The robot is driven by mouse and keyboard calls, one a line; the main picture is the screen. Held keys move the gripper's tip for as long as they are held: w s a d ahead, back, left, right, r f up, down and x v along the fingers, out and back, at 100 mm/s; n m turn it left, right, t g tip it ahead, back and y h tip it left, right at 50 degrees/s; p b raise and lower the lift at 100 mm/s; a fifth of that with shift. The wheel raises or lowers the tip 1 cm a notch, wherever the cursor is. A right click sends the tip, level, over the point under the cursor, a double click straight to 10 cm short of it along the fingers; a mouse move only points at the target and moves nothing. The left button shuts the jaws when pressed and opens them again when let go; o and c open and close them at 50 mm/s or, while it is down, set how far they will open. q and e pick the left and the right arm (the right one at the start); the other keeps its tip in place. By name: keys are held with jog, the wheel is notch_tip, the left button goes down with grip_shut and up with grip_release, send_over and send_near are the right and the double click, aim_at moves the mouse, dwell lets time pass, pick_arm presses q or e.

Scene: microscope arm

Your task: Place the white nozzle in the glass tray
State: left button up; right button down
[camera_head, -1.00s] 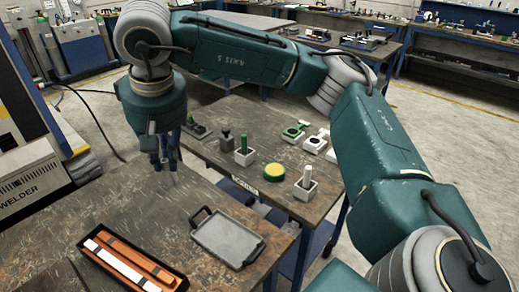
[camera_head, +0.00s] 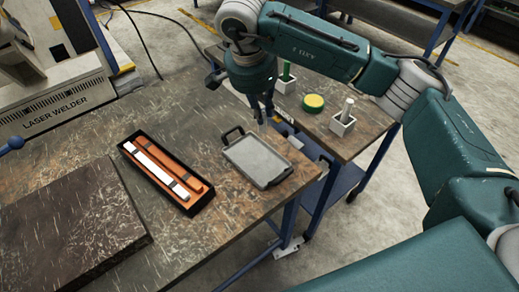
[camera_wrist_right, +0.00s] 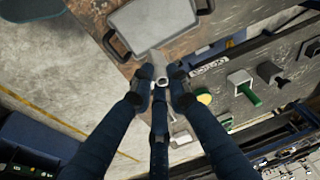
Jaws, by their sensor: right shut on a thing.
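My right gripper (camera_head: 262,117) hangs just past the far edge of the tray, pointing down. It is shut on a small pale nozzle (camera_wrist_right: 160,66), which sticks out between the fingers in the right wrist view. In the head view the nozzle shows only as a small pale tip. The glass tray (camera_head: 257,160) looks like a flat grey plate with a raised rim and dark handles, empty, on the near table. It also shows in the right wrist view (camera_wrist_right: 152,25), close to the nozzle's tip. My left gripper is not in view.
A black case (camera_head: 165,172) with orange and white strips lies left of the tray. A dark slab (camera_head: 70,225) covers the table's near left. The side table holds a yellow disc (camera_head: 313,102), a white-pegged block (camera_head: 343,122) and a green-pegged block (camera_head: 286,84).

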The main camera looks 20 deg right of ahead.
notch_tip(320, 180, down, 14)
jog(key=p, duration=0.3)
jog(key=shift+f, duration=0.6)
jog(key=shift+f, duration=0.1)
jog(key=shift+f, duration=0.15)
jog(key=c, duration=1.7)
grip_release()
jog(key=shift+o, duration=0.2)
